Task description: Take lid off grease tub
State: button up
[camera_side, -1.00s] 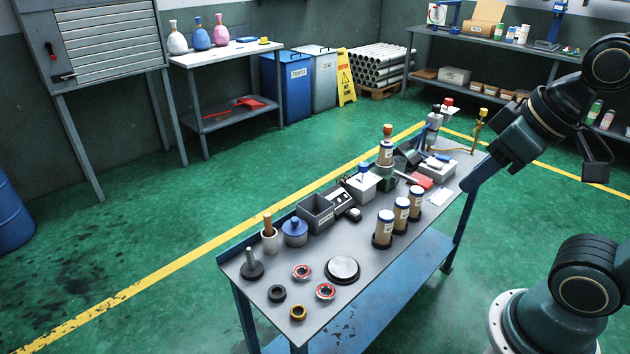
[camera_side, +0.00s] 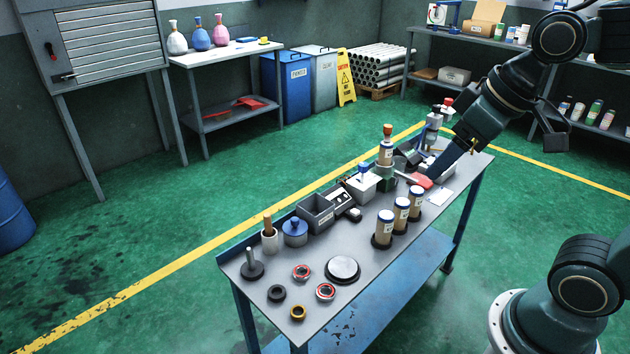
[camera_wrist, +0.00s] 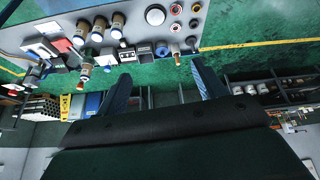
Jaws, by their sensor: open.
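The grease tub (camera_side: 295,238) looks like the round blue-grey tub near the left end of the workbench. Its blue lid (camera_side: 295,224), with a knob on top, sits on it. The blue lid also shows small in the wrist view (camera_wrist: 162,48). My gripper (camera_side: 435,172) is over the far right end of the bench, well away from the tub. In the wrist view my gripper (camera_wrist: 160,72) has its two blue fingers spread apart, with nothing held between them.
A grey bin (camera_side: 317,213) stands just right of the tub, and a white cup with a wooden handle (camera_side: 269,239) just left. Brown bottles (camera_side: 401,215) stand in front. Several rings and a round plate (camera_side: 342,270) lie on the near left of the bench.

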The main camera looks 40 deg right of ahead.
jog(key=w+n, duration=0.2)
jog(key=w, duration=0.8)
jog(key=n+g+y, duration=0.2)
jog(key=n+y, duration=0.1)
jog(key=n, duration=0.3)
send_over(295, 219)
jog(key=s+d, duration=0.4)
notch_tip(295, 219, down, 23)
jog(key=shift+w+a, duration=0.2)
jog(key=shift+w, duration=0.05)
jog(key=shift+f, duration=0.2)
jog(key=shift+x, duration=4.2)
jog(key=shift+x, duration=2.55)
